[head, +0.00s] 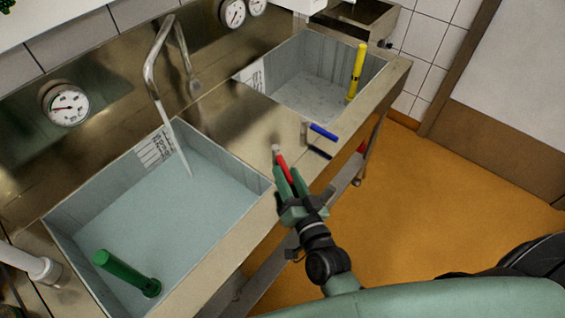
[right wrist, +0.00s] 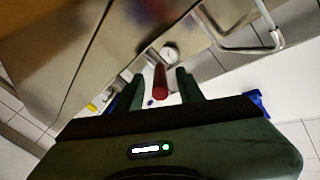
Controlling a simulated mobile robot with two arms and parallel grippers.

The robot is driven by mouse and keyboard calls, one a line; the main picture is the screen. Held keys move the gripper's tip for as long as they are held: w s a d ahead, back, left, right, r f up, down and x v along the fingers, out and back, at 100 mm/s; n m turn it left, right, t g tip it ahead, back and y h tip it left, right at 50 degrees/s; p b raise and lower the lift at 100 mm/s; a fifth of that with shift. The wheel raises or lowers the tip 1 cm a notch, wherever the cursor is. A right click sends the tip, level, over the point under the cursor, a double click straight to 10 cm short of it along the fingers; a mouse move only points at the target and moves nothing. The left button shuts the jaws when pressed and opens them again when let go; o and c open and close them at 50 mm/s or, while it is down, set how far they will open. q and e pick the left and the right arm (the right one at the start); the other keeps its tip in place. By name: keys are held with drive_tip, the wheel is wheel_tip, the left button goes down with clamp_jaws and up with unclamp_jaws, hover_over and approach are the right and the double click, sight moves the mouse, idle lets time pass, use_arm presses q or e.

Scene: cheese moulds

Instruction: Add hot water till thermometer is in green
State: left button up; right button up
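A round dial gauge (head: 67,104) is on the steel back panel behind the left basin (head: 215,200). Its needle points left; I cannot make out a green zone. A thin stream of water (head: 178,150) runs from the bent tap (head: 150,80) into the left basin, which holds water. My right gripper (head: 284,172) is at the counter's front edge, its fingers on either side of a red handle (head: 281,160). In the right wrist view, the red handle (right wrist: 160,82) stands between the open fingers, with gaps at both sides. My left gripper is not in view.
A blue handle (head: 323,131) is just right of the red one. A green cylinder (head: 127,273) is in the left basin. A yellow cylinder (head: 356,72) stands in the right basin (head: 310,85). Orange floor (head: 440,190) is clear.

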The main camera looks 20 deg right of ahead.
sight(278, 154)
drive_tip(key=shift+w+a, duration=0.1)
drive_tip(key=shift+w, duration=1.7)
drive_tip(key=shift+c, duration=0.4)
clamp_jaws()
